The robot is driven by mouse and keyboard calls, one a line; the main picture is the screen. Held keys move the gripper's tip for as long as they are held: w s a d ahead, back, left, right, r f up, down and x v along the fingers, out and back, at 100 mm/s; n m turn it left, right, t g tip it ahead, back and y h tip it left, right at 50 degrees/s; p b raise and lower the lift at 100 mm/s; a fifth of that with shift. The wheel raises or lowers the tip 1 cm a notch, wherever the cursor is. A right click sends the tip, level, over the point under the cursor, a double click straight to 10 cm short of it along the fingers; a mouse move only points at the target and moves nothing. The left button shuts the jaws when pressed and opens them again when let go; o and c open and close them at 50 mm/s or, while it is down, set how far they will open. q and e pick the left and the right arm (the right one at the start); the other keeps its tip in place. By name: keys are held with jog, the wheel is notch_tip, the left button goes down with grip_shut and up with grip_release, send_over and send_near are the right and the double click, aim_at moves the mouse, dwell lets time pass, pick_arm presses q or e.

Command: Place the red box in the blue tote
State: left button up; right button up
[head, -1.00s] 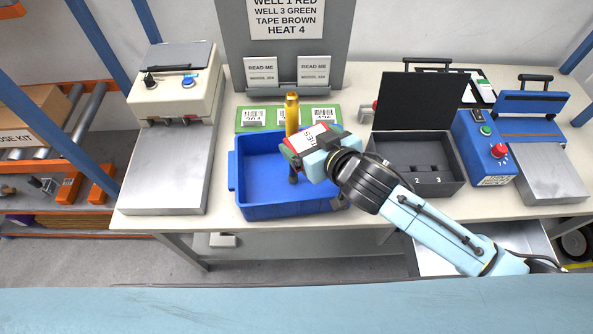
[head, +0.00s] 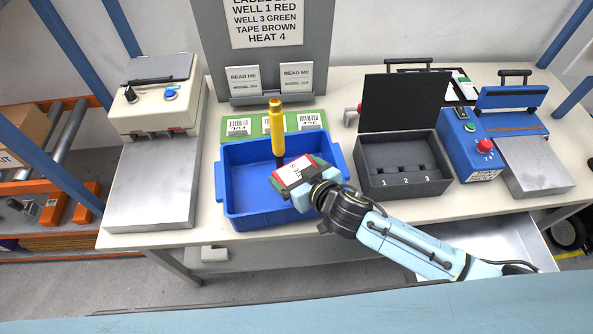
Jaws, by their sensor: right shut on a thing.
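The blue tote (head: 262,214) sits on the worktable, left of the middle of the head view. My right gripper (head: 290,180) reaches in from the lower right and is shut on the red box (head: 277,182). The box has a white label with dark letters and appears tilted over the tote's right half. The gripper hides part of the box, and I cannot tell whether the box touches the tote. My left gripper is not in view.
A yellow-handled tool (head: 277,127) stands upright at the tote; its lower end is partly hidden. Behind are a green card strip (head: 254,127) and sign stand. A black open case (head: 402,168) and blue machine (head: 466,145) are right, a sealer (head: 156,105) left.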

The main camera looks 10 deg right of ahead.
jog(key=shift+f+b, duration=0.35)
jog(key=shift+f, duration=0.25)
jog(key=o, duration=0.8)
jog(key=shift+r, duration=0.3)
jog(key=v, duration=0.8)
jog(key=p+v, duration=0.1)
jog(key=v, duration=0.3)
jog(key=shift+d+r, duration=0.1)
jog(key=shift+r, duration=0.25)
